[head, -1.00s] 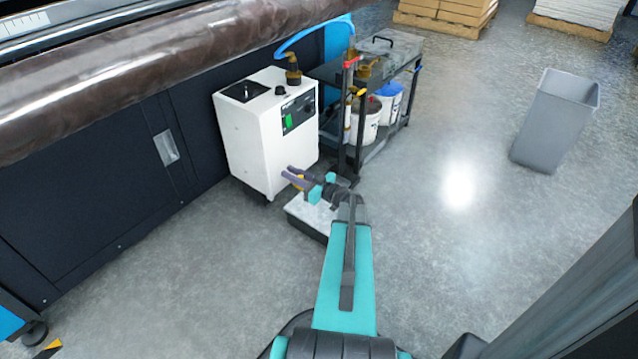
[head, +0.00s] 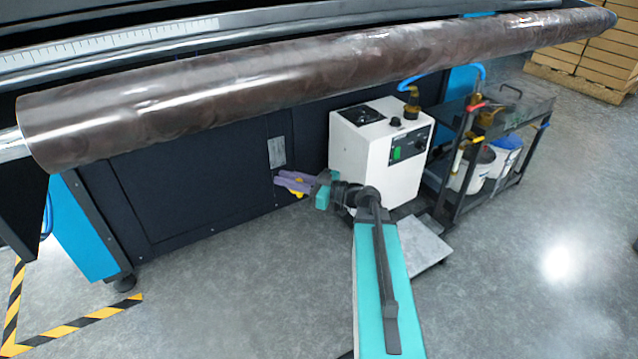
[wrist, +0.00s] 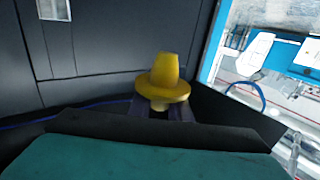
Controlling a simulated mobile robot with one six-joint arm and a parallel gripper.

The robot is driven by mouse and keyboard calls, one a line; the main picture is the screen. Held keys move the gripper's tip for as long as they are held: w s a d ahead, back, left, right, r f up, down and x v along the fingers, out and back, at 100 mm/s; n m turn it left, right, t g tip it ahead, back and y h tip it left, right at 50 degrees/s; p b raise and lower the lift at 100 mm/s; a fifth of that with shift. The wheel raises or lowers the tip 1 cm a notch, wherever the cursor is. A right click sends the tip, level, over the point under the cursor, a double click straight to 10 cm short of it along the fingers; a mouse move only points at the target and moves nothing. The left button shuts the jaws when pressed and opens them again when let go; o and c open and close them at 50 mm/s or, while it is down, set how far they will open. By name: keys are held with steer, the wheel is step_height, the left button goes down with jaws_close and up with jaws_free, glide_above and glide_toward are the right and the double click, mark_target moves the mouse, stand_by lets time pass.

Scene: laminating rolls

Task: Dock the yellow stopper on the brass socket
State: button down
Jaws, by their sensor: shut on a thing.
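My gripper (head: 290,184) is shut on the yellow stopper (wrist: 165,78). In the head view, only small yellow bits of the stopper (head: 299,194) show by the purple fingers. In the wrist view it stands upright above the fingers, with a tapered top and a wide round flange. The gripper is left of the white unit, in front of the dark cabinet panel in the picture. A brass fitting (head: 411,100) sits on the white unit at the end of a blue hose. I cannot tell which brass part is the socket.
The white unit (head: 375,160) stands against the dark machine, under a long brown roll (head: 250,95). A black cart (head: 500,150) with buckets and another brass fitting (head: 487,117) is on its right. A pale low plate (head: 425,245) lies on the floor. Floor at left and right is clear.

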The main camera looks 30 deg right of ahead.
steer(key=s+a+r+n+g+y, duration=0.1)
steer(key=a+r+g+y, duration=0.1)
steer(key=a, duration=0.7)
steer(key=s+a+r+n+g+y, duration=0.1)
steer(key=a+r+n+g+y, duration=0.1)
steer(key=a+r, duration=0.3)
steer(key=a, duration=0.3)
steer(key=shift+a+n, duration=0.3)
steer(key=shift+a, duration=0.1)
